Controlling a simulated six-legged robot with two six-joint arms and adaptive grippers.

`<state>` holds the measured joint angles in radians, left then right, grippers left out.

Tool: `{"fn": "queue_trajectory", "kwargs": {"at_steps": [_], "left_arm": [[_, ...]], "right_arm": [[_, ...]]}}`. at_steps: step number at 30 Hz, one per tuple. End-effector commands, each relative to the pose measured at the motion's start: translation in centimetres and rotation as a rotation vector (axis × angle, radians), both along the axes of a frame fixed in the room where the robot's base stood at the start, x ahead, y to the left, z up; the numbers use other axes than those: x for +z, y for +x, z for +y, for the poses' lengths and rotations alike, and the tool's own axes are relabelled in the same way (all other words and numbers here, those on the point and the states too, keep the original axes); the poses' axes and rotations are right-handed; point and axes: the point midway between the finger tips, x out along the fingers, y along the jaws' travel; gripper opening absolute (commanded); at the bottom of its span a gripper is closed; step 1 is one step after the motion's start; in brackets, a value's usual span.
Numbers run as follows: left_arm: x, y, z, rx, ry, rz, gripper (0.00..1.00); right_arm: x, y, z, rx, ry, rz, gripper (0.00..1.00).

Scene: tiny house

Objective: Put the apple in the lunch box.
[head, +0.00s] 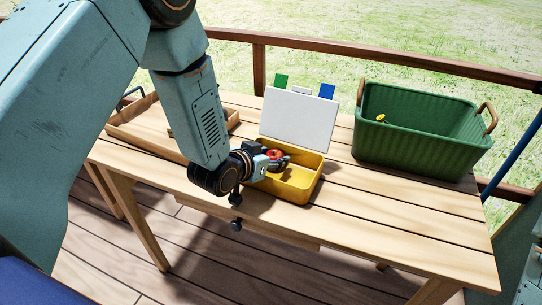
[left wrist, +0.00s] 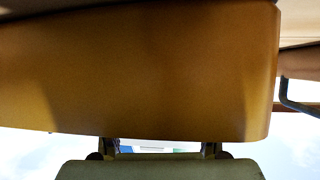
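The lunch box is a yellow open tray (head: 300,192) with its white lid (head: 298,120) standing up at the back. It is on the wooden table. The red apple (head: 273,153) shows at the fingers of my left gripper (head: 279,163), over or inside the left part of the box; I cannot tell if it touches the bottom. The fingers partly cover it, and their grip is unclear. In the left wrist view the yellow box wall (left wrist: 140,75) fills much of the picture and hides the fingertips and the apple. My right gripper is out of view.
A green basket (head: 415,140) with brown handles stands to the right of the box, a small yellow thing inside. A wooden tray (head: 150,137) lies left, partly behind my left arm. The table's front right (head: 400,220) is clear. A railing runs behind.

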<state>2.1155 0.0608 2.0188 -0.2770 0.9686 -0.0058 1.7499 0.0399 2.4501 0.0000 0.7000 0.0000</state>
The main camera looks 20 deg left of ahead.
Motion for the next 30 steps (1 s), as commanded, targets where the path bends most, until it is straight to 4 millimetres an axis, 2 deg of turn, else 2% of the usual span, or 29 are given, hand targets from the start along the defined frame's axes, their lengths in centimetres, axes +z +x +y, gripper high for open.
{"fn": "queue_trajectory", "kwargs": {"at_steps": [8, 12, 17, 27, 30], "left_arm": [[0.1, 0.0, 0.0, 0.0, 0.0, 0.0, 0.56], [0.7, -0.2, 0.1, 0.002, -0.001, 0.001, 0.56], [2.0, -2.5, 0.6, 0.003, -0.003, 0.003, 0.56], [5.4, -8.4, 2.0, 0.004, -0.005, 0.001, 0.56], [5.8, -9.3, 2.2, 0.005, -0.004, 0.001, 0.56]], "right_arm": [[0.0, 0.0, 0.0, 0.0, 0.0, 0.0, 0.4], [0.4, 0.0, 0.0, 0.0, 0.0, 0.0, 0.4], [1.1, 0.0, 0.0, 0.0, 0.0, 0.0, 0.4], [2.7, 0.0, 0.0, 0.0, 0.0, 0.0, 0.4], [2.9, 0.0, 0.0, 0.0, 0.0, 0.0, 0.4]]}}
